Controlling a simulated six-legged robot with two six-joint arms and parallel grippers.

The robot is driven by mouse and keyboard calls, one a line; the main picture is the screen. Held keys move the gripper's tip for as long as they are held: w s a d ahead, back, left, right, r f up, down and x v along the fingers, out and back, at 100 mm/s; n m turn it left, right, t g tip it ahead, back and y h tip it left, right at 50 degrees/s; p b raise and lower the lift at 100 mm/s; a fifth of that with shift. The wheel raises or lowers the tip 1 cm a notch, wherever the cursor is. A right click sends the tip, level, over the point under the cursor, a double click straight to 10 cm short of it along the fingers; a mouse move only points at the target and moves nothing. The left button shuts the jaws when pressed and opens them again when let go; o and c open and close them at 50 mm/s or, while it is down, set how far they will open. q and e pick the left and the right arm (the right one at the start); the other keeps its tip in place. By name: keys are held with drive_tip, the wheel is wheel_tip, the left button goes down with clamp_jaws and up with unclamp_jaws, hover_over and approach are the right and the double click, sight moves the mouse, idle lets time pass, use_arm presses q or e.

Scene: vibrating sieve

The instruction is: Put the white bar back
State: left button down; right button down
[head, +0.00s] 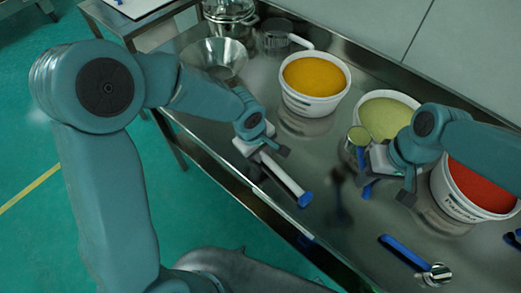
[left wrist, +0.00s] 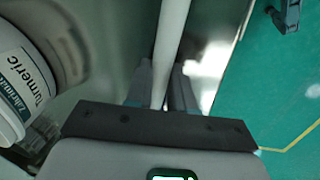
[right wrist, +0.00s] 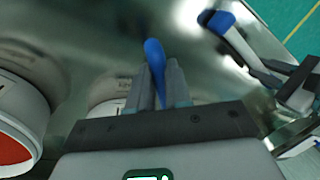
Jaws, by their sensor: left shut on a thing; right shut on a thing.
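The white bar (head: 282,177) with a blue end is held above the steel table's front side in the head view. My left gripper (head: 263,156) is shut on it near its upper-left end. The bar runs up between the fingers in the left wrist view (left wrist: 171,40), and its blue end shows in the right wrist view (right wrist: 224,22). My right gripper (head: 385,178) is shut on a blue-handled scoop (head: 365,188), beside the green tub (head: 386,101). The blue handle stands between the fingers in the right wrist view (right wrist: 155,58).
Tubs of yellow powder (head: 311,111) and red powder (head: 456,207) stand along the back. A metal bowl (head: 203,61), a pot (head: 228,32) and a dark sieve (head: 275,39) are at the far left. Another blue-handled scoop (head: 405,251) lies front right.

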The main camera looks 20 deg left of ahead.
drive_tip(key=shift+f, duration=0.1)
use_arm(q)
drive_tip(key=shift+c, duration=2.1)
unclamp_jaws()
drive_tip(key=shift+f, duration=0.1)
